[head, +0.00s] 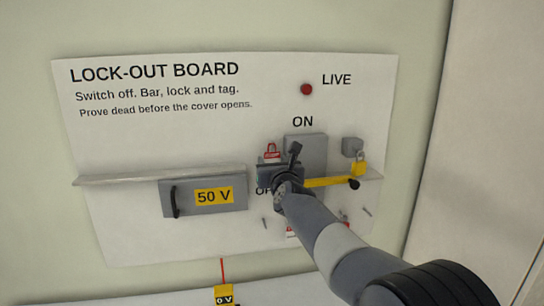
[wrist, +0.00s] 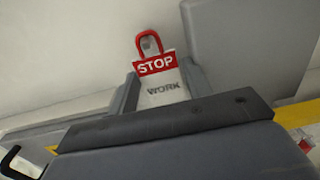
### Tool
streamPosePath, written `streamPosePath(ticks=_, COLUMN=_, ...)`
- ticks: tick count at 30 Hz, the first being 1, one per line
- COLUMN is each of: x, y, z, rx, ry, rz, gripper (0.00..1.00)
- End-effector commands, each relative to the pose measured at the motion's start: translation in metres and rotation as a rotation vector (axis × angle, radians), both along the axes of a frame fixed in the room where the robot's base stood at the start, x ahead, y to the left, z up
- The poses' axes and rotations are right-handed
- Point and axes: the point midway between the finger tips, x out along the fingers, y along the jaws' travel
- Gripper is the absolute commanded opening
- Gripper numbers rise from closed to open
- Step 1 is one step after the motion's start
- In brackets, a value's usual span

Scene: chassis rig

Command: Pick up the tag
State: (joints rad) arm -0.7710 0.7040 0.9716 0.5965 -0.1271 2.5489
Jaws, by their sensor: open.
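The tag (wrist: 160,86) is a white card with a red band reading STOP, the word WORK below it, and a red loop on top. It stands upright in the wrist view, between the two grey fingers of my gripper (wrist: 161,80). In the head view the tag (head: 271,152) shows its red top just above my gripper (head: 280,170), with its lower part hidden. My gripper is open, one finger at each side of the tag. I cannot tell whether either finger touches it.
The grey switch box (head: 307,148) with its dark handle is close to the right of my gripper. A yellow bar (head: 328,182) and a yellow padlock (head: 359,164) are further right. A thin shelf (head: 150,177) and the 50 V cover (head: 233,204) are left. A yellow meter (head: 223,293) is below.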

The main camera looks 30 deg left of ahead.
Motion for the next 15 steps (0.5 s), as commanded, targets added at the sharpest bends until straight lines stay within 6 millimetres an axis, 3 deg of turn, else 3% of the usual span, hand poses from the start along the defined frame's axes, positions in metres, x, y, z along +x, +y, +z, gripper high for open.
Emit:
streamPosePath(ticks=8, x=0.0010, y=0.0010, z=-0.0008, rx=0.000, ry=0.000, rz=0.000, gripper=0.46)
streamPosePath(ticks=15, x=0.0009, y=0.0009, z=-0.0007, rx=-0.001, ry=0.001, rz=0.000, gripper=0.27)
